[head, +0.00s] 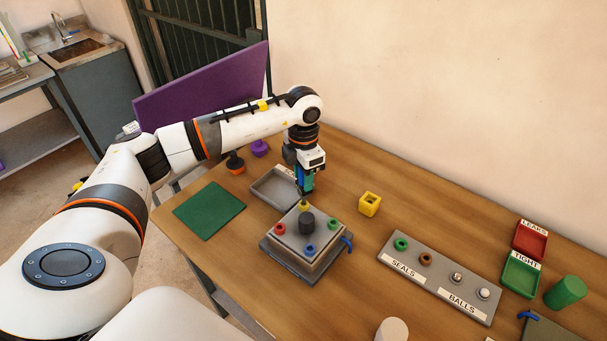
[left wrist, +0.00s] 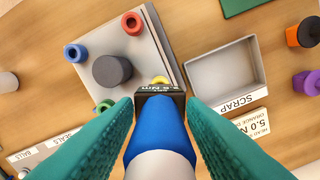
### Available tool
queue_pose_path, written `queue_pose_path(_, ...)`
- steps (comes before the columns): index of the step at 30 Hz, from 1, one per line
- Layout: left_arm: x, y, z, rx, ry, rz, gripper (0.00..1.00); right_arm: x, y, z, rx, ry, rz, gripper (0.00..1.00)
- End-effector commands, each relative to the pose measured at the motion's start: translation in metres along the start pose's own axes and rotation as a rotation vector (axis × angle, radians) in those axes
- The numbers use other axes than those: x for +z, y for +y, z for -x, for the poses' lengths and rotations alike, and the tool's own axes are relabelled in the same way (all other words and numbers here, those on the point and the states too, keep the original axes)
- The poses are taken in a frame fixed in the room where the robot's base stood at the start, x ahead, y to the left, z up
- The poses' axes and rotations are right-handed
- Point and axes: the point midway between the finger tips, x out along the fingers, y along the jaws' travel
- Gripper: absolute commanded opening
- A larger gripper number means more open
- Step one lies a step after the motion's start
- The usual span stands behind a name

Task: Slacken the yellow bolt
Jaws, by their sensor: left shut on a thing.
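The yellow bolt (head: 304,207) is at the far corner of the grey block (head: 291,240), which also bears red, green and blue bolts around a dark knob. My left gripper (head: 305,184) is above the yellow bolt, shut on a blue driver (head: 308,181) that points down. The driver's lower end is at the bolt; I cannot tell whether it is seated. In the left wrist view the green fingers (left wrist: 160,112) hold the driver (left wrist: 160,130) on both sides. Its dark collar, marked in Nm, hides most of the yellow bolt (left wrist: 160,79). My right gripper is not in view.
A scrap tray (head: 259,190) stands close behind the block. A yellow holed cube (head: 369,204) and the seals-and-balls rack (head: 433,291) are to the right. Red (head: 544,242) and green (head: 508,283) trays are farther right. A green mat (head: 209,210) lies left.

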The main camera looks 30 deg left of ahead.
Motion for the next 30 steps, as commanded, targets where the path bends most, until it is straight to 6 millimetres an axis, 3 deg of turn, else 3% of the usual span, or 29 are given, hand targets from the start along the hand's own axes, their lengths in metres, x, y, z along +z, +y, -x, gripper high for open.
queue_pose_path(18, 0.0, 0.0, 0.029, -0.001, 0.001, 0.0, 0.07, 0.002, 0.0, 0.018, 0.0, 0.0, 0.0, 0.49)
queue_pose_path(30, 0.0, 0.0, 0.029, 0.0, 0.0, 0.0, 0.07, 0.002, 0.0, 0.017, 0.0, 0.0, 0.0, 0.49)
